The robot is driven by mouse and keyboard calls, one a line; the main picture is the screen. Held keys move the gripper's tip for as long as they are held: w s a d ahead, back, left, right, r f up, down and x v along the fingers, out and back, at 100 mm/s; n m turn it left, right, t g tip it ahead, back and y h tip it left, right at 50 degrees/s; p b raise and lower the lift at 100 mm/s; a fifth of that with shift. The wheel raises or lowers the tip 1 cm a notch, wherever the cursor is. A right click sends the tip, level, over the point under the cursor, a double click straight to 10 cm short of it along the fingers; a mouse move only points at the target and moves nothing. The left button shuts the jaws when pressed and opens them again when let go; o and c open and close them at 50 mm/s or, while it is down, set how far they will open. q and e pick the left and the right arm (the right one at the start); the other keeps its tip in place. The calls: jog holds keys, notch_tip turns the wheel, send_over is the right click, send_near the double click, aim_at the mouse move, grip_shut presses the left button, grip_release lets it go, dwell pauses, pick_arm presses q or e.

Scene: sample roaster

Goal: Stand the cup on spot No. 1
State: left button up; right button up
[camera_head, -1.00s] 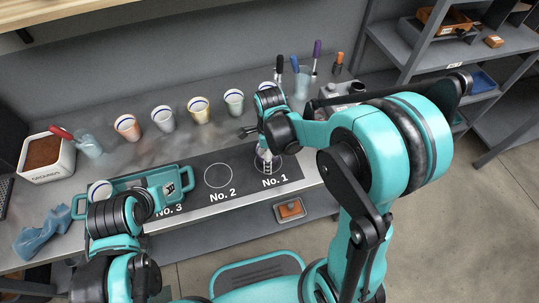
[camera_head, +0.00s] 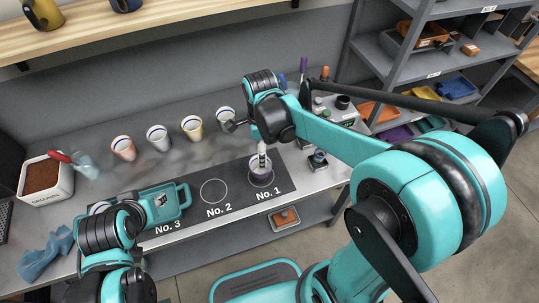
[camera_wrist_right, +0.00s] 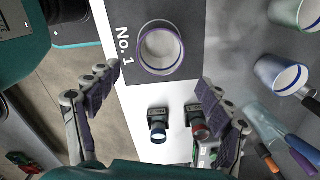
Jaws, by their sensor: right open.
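A cup with a purple rim (camera_wrist_right: 160,47) stands upright on spot No. 1 in the right wrist view. It covers the middle of the spot's circle. In the head view the cup (camera_head: 260,174) shows on the dark mat above the "No. 1" label, partly behind my right gripper's finger. My right gripper (camera_wrist_right: 160,76) is open, with its fingers spread wide. The cup lies beyond and between the fingertips in the wrist view, and neither finger visibly touches it. My left arm is at the lower left of the head view, but its gripper's fingers do not show.
Spot No. 2 (camera_head: 213,191) is bare. A white bin (camera_head: 47,190) stands at left. Small dark devices (camera_wrist_right: 157,124) sit near spot No. 1.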

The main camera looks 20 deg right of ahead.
jog(key=s+d+r+n+t, duration=0.2)
jog(key=s+n, duration=0.3)
jog(key=n, duration=0.5)
jog(key=s+d+r+n+t, duration=0.2)
jog(key=s+n+t, duration=0.3)
jog(key=n, duration=0.6)
jog(key=shift+r, duration=0.7)
